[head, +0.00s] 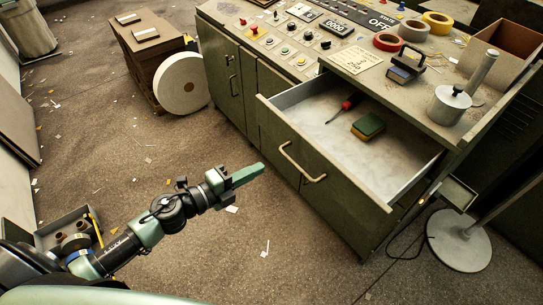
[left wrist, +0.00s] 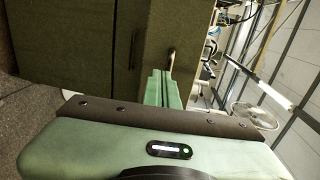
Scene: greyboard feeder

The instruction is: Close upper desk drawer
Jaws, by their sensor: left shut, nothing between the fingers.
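The upper desk drawer (head: 330,178) is pulled well out of the grey-green desk in the head view. Its front carries a pale bar handle (head: 301,162). A red-handled screwdriver (head: 341,109) and a green and yellow sponge (head: 368,127) lie inside it. My left gripper (head: 258,169) is shut and empty, to the left of the drawer front and apart from the handle. In the left wrist view the green fingers of my left gripper (left wrist: 162,78) are together, with a handle end (left wrist: 171,58) beyond them. My right gripper is not in view.
The desk top holds tape rolls (head: 387,41), a lidded metal pot (head: 449,104) and an open cardboard box (head: 508,48). A round stand base (head: 459,240) is at right. A large white roll (head: 182,84) leans by a brown box. The floor before the drawer is mostly clear.

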